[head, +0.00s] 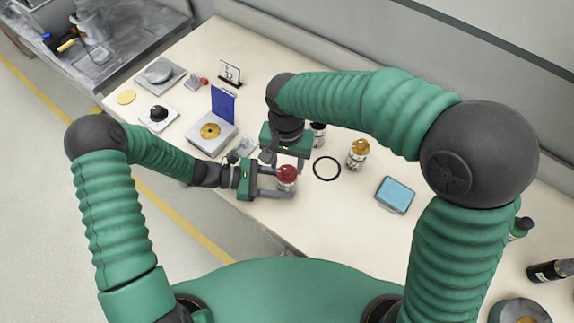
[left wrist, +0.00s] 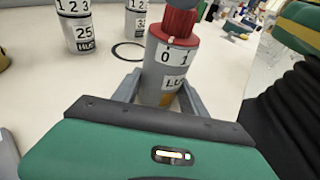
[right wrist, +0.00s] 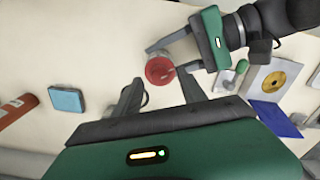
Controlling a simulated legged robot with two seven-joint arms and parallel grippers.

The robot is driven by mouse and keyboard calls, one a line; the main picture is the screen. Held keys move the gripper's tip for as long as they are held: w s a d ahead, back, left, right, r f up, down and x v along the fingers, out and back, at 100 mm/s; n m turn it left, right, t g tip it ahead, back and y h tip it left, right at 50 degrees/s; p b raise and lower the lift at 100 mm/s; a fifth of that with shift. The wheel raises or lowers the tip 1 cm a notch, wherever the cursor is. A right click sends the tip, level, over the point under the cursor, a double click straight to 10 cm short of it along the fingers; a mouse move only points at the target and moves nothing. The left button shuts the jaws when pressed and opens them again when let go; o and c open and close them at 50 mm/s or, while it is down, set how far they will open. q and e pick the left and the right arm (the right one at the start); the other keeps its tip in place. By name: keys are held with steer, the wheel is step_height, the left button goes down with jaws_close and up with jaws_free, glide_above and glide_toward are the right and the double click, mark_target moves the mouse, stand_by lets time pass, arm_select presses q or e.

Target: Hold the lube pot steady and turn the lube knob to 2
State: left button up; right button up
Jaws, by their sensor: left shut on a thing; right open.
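The lube pot (left wrist: 158,70) is a grey cylinder with a red knob (head: 287,172) on top. In the left wrist view it stands upright, with digits 0 and 1 under the knob and a partly hidden label starting "LU". My left gripper (head: 280,184) is shut on the pot's body, one finger on each side. My right gripper (right wrist: 159,77) is open and empty. In the right wrist view the red knob (right wrist: 159,70) appears between its fingertips, with gaps on both sides. I cannot tell how far the fingertips are from the knob in depth.
Another numbered pot (head: 358,153) with a yellow knob stands to the right. A similar pot (head: 318,133) is partly hidden behind my right gripper. A black ring (head: 326,168) and a blue pad (head: 395,194) lie on the table. A grey box with a blue panel (head: 222,105) stands left.

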mark_target(287, 171)
steer(key=shift+f, duration=1.25)
jaws_close()
